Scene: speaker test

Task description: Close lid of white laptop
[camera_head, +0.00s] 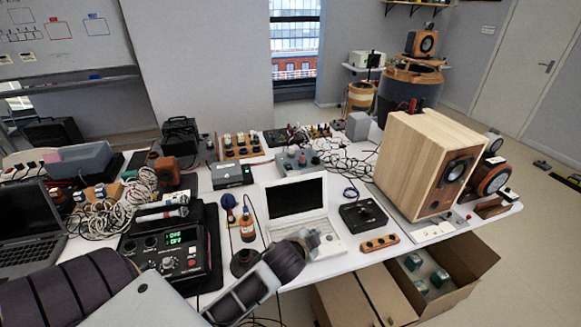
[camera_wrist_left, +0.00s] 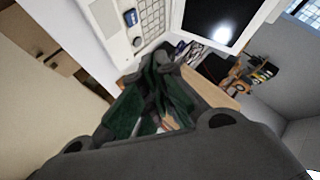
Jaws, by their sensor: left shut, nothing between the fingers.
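The white laptop (camera_head: 327,243) stands open on the white table, its lid (camera_head: 295,198) upright with a dark screen. My left gripper (camera_head: 308,241) comes in from the lower left, in front of the laptop, and covers part of its keyboard base. In the left wrist view the laptop's base with keys (camera_wrist_left: 116,30) is at the top, and the lid with its dark screen (camera_wrist_left: 213,18) is beside it. My left gripper (camera_wrist_left: 163,62) is shut and empty there, near the base's edge; I cannot tell whether it touches. My right gripper is not in view.
A black box (camera_head: 363,214) and a wooden block with knobs (camera_head: 380,243) lie right of the laptop. A large wooden speaker (camera_head: 425,165) stands farther right. An orange bottle (camera_head: 247,226) and a black device with green digits (camera_head: 170,245) are to the left.

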